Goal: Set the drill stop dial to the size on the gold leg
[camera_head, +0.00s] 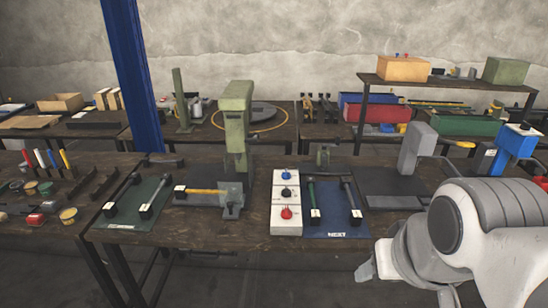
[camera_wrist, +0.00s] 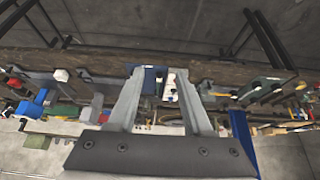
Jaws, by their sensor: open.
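A gold bar (camera_head: 205,191), probably the gold leg, lies across the foot of the green press (camera_head: 236,130). A white tag sits at its left end; its writing is too small to read. A blue machine (camera_head: 515,150) with a white top bearing a dark knob (camera_head: 525,127) stands at the far right. I cannot tell whether that knob is the drill stop dial.
A white panel (camera_head: 286,222) with black, blue and red knobs stands mid-bench. Dark-headed legs lie on the green mat (camera_head: 122,218) and blue mat (camera_head: 335,228). A grey press (camera_head: 413,150) stands right. A blue post (camera_head: 130,75) rises behind the bench.

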